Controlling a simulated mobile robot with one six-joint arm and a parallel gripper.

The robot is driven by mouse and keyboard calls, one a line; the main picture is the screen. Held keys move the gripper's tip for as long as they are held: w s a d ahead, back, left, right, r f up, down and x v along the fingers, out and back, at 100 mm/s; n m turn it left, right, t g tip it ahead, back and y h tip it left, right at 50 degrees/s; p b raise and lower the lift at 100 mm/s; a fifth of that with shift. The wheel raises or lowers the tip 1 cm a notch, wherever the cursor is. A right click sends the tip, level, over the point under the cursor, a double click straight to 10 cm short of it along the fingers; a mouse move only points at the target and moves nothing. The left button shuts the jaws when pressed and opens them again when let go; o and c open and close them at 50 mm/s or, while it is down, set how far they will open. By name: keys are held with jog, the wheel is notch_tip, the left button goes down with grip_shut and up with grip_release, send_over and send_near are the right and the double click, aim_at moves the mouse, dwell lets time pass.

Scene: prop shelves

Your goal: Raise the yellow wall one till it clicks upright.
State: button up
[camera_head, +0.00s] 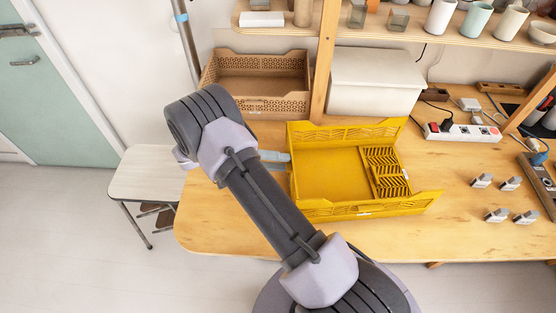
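A yellow folding crate (331,170) sits on the wooden table. Its back wall (335,134) and front wall (350,210) stand up along the long sides. At the right end a slatted yellow wall (386,172) appears to lie folded inward on the crate floor. The left end wall (292,178) is narrow in this view and seems upright. My gripper (275,158) is at the left end of the crate, partly hidden behind my arm. Its grey tip is close to the left wall; I cannot tell whether it touches, or whether the fingers are open.
A brown crate (262,103) and a white box (374,103) stand behind, beside a wooden post (325,60). Power strips (463,133) and several small grey pieces (497,215) lie to the right. A shelf with cups runs above. The table's front left is clear.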

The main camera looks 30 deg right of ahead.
jog(key=shift+w+a+r, duration=0.1)
jog(key=shift+r, duration=0.05)
jog(key=p+v, duration=0.3)
jog(key=v, duration=1.4)
jog(key=s+d+r+n+t+y+b, duration=0.1)
jog(key=s+d+r+n+y, duration=0.15)
jog(key=r, duration=0.75)
jog(key=s+d+r+n+t+y+b, duration=0.1)
jog(key=s+d+r+y, duration=0.3)
jog(key=r, duration=0.5)
jog(key=s+a+m+t+y, duration=0.1)
jog(key=s+a+t+y, duration=0.1)
jog(key=s, duration=0.4)
jog(key=s+a+m+t+y+b, duration=0.1)
jog(key=s+a+t+y, duration=0.1)
jog(key=s+t+y, duration=0.2)
jog(key=s+a+m+t+y, duration=0.1)
jog(key=s+a+t+y, duration=0.1)
jog(key=s, duration=0.6)
jog(key=shift+s+a+r+t+y, duration=0.35)
jog(key=shift+t+y, duration=0.3)
jog(key=shift+t, duration=0.45)
